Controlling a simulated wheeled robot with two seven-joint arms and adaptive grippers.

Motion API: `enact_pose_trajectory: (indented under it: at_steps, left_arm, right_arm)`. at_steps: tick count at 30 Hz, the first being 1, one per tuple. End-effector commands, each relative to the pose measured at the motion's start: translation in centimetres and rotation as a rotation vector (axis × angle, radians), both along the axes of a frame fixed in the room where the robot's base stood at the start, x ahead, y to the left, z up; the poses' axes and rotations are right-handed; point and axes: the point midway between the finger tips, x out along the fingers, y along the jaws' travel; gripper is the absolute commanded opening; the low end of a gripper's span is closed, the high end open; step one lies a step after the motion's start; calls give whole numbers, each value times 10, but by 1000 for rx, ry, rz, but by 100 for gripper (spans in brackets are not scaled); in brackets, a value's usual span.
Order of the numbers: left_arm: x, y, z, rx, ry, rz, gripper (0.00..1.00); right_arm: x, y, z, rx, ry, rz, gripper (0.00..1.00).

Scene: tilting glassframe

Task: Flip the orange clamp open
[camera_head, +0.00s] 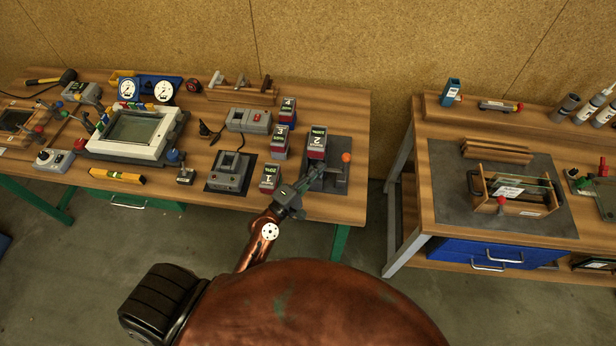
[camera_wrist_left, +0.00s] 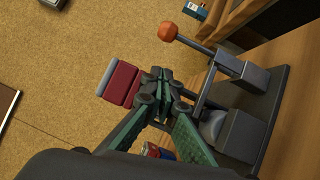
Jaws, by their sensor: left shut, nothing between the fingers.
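An orange ball knob (camera_head: 346,157) marks the lever of a clamp on a dark base (camera_head: 345,183) at the right end of the left workbench. In the left wrist view the orange knob (camera_wrist_left: 168,31) tips a rod that runs to a grey block (camera_wrist_left: 243,133) on a dark plate. My left gripper (camera_head: 313,174) is shut and empty, just left of the clamp. In the left wrist view its fingertips (camera_wrist_left: 158,88) are below the knob and apart from it. Its fingers partly hide the clamp's frame. My right gripper is not in view.
A red and grey block labelled 2 (camera_head: 317,143) stands close to my left gripper; it shows in the left wrist view too (camera_wrist_left: 121,84). Similar blocks (camera_head: 270,178) stand to the left. A second bench (camera_head: 440,205) with a wooden frame is at right, across a floor gap.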

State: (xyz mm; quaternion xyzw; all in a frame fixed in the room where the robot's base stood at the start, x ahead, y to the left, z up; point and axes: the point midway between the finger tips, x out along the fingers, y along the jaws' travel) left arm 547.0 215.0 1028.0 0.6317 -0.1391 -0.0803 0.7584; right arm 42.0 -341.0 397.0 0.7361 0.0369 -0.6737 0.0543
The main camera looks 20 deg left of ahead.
Motion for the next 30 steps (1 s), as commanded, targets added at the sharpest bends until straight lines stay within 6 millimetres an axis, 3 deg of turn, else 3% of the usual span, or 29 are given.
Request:
enact_pose_trajectory:
  at_steps: [2,10,25,30]
  left_arm:
    - [16,-6,5,-3,-2,-1,0]
    - [30,-34,9,-1,0,1,0]
    - [32,-39,9,3,1,0,0]
    - [33,-43,12,23,8,-4,0]
  right_arm:
    - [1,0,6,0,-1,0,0]
    - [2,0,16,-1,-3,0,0]
    - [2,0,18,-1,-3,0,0]
    - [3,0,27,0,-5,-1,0]
